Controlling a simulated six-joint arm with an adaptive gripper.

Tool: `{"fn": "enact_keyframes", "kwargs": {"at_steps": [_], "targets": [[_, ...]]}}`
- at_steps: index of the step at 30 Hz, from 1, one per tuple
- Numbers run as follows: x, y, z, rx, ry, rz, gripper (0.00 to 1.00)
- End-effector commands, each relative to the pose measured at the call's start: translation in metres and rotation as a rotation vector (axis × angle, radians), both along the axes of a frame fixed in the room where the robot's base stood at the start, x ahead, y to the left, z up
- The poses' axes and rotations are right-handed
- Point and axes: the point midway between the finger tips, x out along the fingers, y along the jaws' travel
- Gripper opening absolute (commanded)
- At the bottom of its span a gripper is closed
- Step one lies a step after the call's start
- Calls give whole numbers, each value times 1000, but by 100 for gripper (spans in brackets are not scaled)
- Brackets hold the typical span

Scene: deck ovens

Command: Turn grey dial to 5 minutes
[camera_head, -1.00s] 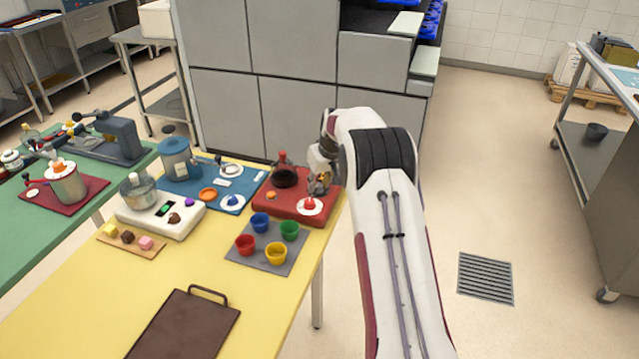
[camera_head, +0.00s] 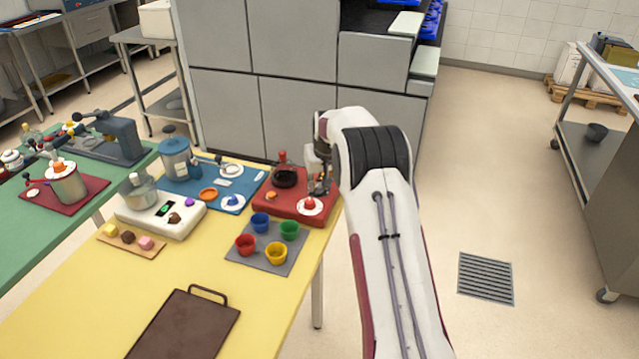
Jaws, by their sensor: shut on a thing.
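The red base unit (camera_head: 290,210) stands at the far right corner of the yellow table. A dark round part with a red knob (camera_head: 283,176) sits on its left, and a red button on a white disc (camera_head: 310,205) at its front right. My gripper (camera_head: 318,188) points down over the back right of the base, behind the red button. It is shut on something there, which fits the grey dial. The dial and its markings are hidden by the fingers or too small to make out, so its setting cannot be read.
Four-coloured cups stand on a grey mat (camera_head: 246,262) in front of the base. A blue board (camera_head: 255,178) with a blue-grey canister (camera_head: 178,158) is to the left. A white scale (camera_head: 150,217) and brown tray (camera_head: 180,330) lie nearer. The grey cabinet (camera_head: 300,120) stands behind.

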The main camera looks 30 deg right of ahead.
Motion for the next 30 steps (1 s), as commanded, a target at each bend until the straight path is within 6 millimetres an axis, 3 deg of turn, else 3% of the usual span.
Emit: {"fn": "enact_keyframes", "kwargs": {"at_steps": [18,30], "targets": [[1,3,-1,0,-1,-316,1],[2,4,-1,0,1,-426,1]]}}
